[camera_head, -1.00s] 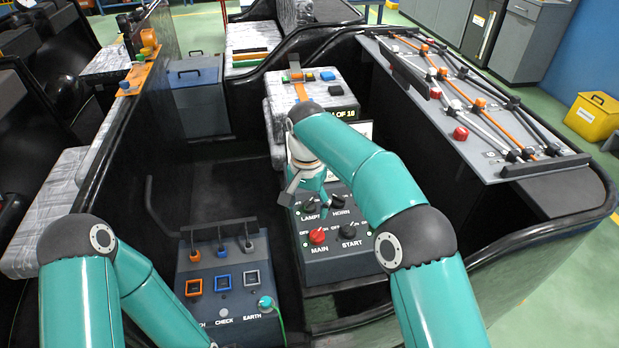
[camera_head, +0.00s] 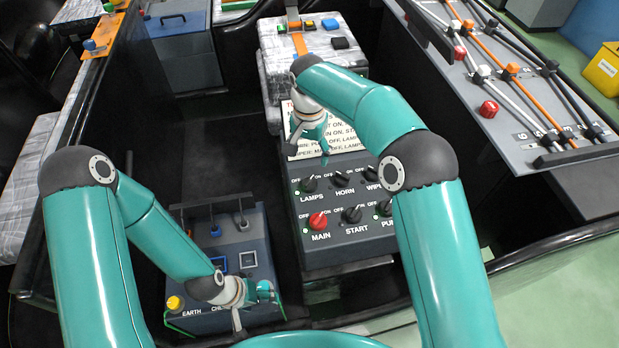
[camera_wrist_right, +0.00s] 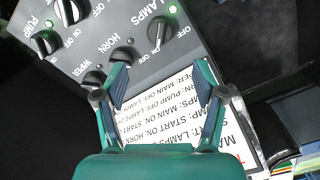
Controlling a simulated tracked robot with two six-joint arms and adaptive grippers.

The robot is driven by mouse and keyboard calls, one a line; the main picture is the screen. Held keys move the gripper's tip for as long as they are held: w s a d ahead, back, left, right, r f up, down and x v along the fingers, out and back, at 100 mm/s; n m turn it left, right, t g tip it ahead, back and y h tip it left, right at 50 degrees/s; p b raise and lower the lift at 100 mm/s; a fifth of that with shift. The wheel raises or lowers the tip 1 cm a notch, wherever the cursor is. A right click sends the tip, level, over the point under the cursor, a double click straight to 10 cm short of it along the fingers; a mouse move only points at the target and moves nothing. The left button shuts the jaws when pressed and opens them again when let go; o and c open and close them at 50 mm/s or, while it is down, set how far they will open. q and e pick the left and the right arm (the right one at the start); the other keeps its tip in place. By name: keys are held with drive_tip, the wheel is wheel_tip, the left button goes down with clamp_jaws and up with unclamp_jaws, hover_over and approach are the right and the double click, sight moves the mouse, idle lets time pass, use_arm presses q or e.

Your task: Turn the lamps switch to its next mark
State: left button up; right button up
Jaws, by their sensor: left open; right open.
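The lamps switch (camera_head: 308,184) is a black knob at the upper left of the dark switch panel (camera_head: 345,258). It also shows in the right wrist view (camera_wrist_right: 160,32), with its label and a lit green lamp beside it. I cannot tell surely which mark it points to. My right gripper (camera_head: 309,148) is open and empty, just beyond the switch, over the white instruction card (camera_wrist_right: 160,105). In the wrist view the knob lies ahead of its fingertips, apart from them. My left gripper (camera_head: 252,306) is open, low over the box marked EARTH (camera_head: 205,322).
The red main switch (camera_head: 317,221) is just below the lamps switch, and the horn switch (camera_head: 341,177) is right of it. A grey block with coloured buttons (camera_head: 300,75) stands behind. A lever board (camera_head: 510,130) is at the right.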

sight(309, 180)
wheel_tip(309, 180, down, 12)
drive_tip(key=shift+r+p, duration=0.25)
drive_tip(key=shift+p, duration=0.5)
drive_tip(key=shift+c, duration=0.2)
drive_tip(key=c, duration=1.1)
